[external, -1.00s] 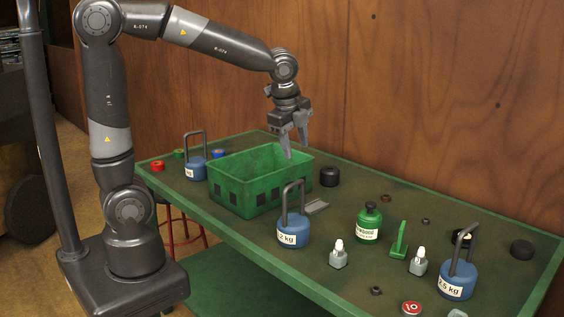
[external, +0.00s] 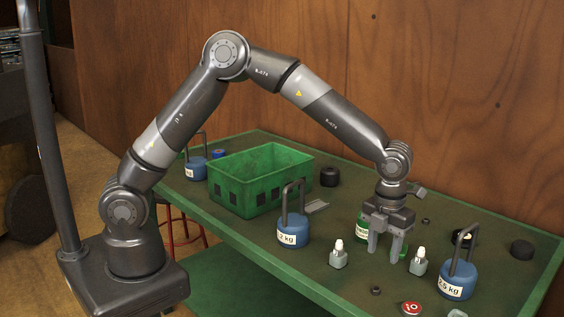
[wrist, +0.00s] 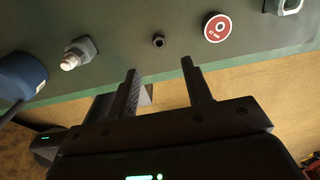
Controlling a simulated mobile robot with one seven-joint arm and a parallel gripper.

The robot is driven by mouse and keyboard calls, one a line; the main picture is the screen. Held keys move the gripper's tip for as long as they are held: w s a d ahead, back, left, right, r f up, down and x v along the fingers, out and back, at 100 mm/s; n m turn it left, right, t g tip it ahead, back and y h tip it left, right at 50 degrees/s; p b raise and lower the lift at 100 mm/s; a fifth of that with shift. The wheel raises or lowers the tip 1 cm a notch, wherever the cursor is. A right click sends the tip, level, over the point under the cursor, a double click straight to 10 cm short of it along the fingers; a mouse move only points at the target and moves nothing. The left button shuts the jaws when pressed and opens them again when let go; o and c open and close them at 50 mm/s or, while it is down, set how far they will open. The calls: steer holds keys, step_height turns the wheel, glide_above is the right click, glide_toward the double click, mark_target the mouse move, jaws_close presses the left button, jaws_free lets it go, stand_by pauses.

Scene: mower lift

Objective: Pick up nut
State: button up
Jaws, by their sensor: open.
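A small dark nut (external: 376,291) lies flat on the green table near its front edge. In the wrist view the nut (wrist: 158,40) shows beyond the fingertips, roughly in line with the gap between them. My gripper (external: 383,253) points down over the table, behind the nut in the external view. It is open and empty, and its fingers (wrist: 159,67) are apart in the wrist view. Another small dark ring-like piece (external: 425,221) lies farther back. The gripper partly hides the green bottle (external: 362,228).
A grey piece with a white tip (external: 338,259) and the 2 kg weight (external: 292,232) stand left of the nut. A red disc (external: 411,308) lies to its right. Another white-tipped piece (external: 418,265) and a blue weight (external: 457,280) stand farther right. A green crate (external: 240,195) is at left.

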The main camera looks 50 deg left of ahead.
mark_target(377, 288)
step_height(377, 288, down, 10)
steer(key=shift+a+f, duration=0.1)
stand_by(0.4)
steer(key=shift+c, duration=0.4)
jaws_close()
